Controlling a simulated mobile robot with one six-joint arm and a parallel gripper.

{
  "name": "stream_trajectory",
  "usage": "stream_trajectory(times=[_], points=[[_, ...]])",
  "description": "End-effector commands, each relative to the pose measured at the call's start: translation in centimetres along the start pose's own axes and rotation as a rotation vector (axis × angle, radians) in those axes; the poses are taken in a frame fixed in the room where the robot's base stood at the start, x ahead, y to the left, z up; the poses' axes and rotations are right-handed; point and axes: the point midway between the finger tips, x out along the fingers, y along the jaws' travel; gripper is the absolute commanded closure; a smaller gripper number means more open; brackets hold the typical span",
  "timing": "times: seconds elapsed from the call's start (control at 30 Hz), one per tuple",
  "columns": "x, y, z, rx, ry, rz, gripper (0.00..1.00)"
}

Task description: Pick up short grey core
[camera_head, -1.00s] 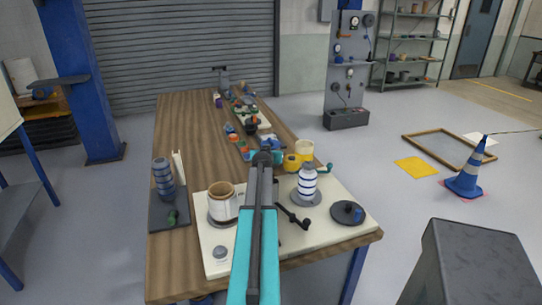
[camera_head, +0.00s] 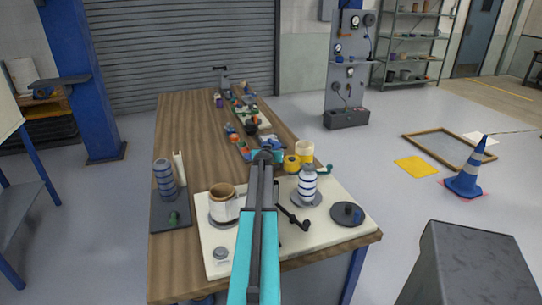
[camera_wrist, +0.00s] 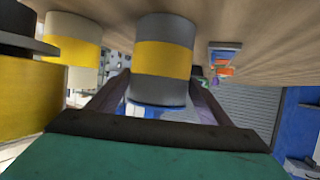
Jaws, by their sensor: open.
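A short grey core (camera_wrist: 163,45) with a wide yellow band stands in the middle of the wrist view, with the wooden table (camera_wrist: 240,25) at the top of the picture. My gripper (camera_wrist: 158,92) is open, with one dark finger on each side of the core's lower part in the picture. I cannot tell whether the fingers touch it. In the head view my gripper (camera_head: 262,157) is at the far end of my arm, low over the bench, and I cannot make out the core there.
Yellow-banded rollers (camera_wrist: 72,42) stand close to the left in the wrist view. In the head view, yellow rollers (camera_head: 291,164) stand right of my gripper. A blue-striped white roller (camera_head: 307,184) and a brown-topped white roller (camera_head: 224,205) stand nearer.

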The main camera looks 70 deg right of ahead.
Motion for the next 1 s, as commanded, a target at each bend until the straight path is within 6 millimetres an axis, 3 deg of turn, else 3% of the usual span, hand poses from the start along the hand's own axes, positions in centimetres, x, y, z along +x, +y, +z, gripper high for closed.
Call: stream_trajectory(times=[0.23,0.83,0.87,1.0], points=[[1.6,0.1,0.0,0.001,0.000,0.000,0.27],[1.7,0.1,0.0,0.001,0.000,0.000,0.27],[1.7,0.1,0.0,0.001,0.000,0.000,0.29],[1.7,0.1,0.0,0.001,0.000,0.000,0.53]])
